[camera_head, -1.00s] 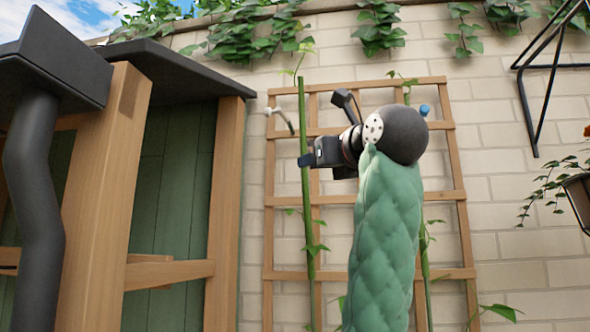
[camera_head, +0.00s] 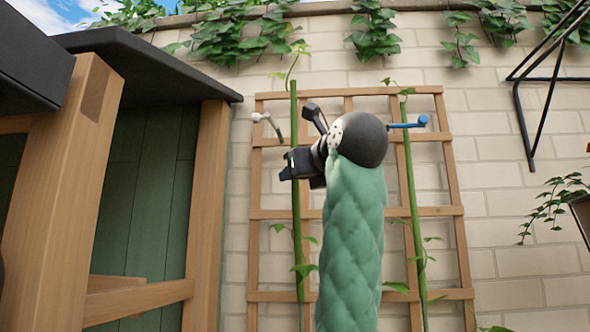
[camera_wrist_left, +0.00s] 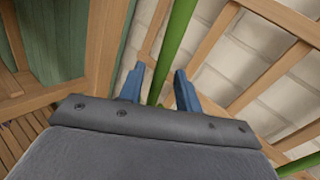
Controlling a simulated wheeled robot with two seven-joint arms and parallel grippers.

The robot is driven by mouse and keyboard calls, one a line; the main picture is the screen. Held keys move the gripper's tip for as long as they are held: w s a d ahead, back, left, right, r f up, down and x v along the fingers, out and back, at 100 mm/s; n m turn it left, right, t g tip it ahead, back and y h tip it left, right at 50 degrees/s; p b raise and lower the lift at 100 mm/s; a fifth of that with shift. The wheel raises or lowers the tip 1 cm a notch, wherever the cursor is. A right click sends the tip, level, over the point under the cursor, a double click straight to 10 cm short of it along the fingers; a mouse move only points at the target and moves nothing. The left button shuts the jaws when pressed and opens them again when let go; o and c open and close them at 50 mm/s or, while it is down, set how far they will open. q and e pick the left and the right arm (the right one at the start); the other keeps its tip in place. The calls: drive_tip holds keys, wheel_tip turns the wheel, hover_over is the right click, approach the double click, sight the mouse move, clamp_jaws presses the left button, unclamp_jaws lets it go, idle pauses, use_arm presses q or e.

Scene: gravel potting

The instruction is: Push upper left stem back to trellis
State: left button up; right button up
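The upper left stem (camera_head: 294,115) is a green upright stalk in front of the left side of the wooden trellis (camera_head: 350,91). My left gripper (camera_head: 288,168), on a green-sleeved arm, is at the stem's upper part and covers a short piece of it in the head view. In the left wrist view its two blue fingers (camera_wrist_left: 158,84) stand apart. The stem (camera_wrist_left: 180,35) runs through the gap between them as seen there; I cannot tell whether it touches a finger. The right gripper is not in view.
A white-ended hook (camera_head: 262,118) is left of the stem, and a blue-ended one (camera_head: 410,124) is at the right stem (camera_head: 410,190). A wooden frame with a dark roof (camera_head: 150,65) stands close on the left. A black bracket (camera_head: 525,110) is at right.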

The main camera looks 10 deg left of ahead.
use_arm(q)
drive_tip(key=shift+w+a, duration=0.4)
drive_tip(key=shift+w, duration=0.2)
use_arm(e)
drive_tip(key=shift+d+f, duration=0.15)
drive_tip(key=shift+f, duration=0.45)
use_arm(q)
drive_tip(key=shift+s, duration=0.1)
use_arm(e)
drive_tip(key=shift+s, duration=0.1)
use_arm(q)
clamp_jaws()
